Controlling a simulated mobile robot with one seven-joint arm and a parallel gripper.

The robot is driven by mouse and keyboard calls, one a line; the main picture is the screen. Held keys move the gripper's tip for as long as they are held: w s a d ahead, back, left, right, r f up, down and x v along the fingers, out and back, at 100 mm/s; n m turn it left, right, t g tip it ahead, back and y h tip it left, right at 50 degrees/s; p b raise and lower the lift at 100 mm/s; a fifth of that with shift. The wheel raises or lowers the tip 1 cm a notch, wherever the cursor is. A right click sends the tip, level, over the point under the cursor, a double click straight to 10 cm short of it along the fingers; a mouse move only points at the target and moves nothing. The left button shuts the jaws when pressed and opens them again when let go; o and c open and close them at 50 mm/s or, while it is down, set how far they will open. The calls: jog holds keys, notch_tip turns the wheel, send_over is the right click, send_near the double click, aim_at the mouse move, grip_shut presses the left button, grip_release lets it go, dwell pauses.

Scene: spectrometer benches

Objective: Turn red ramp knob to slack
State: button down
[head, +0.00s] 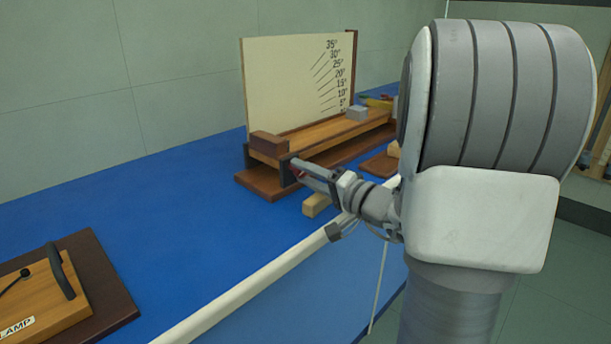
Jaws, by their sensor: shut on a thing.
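The ramp (335,134) is a wooden plank on a dark brown base (262,188), in front of a cream angle board (280,80) marked in degrees. A dark upright post (283,168) stands at its near end. My gripper (299,170) reaches from the right to this post. Its fingers are shut on the red knob (298,173), of which only a small bit of red shows between the fingertips. The fingers hide the rest, so I cannot tell the knob's turn angle. A brown block (269,145) and a grey block (357,112) sit on the ramp.
A pale wooden block (316,204) lies on the blue bench (190,210) below my gripper. A wooden lamp board (40,300) with a black handle is at the lower left. A white rail (270,270) runs along the bench's front edge. The bench between is clear.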

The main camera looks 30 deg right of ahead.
jog(key=shift+c, duration=2.4)
grip_release()
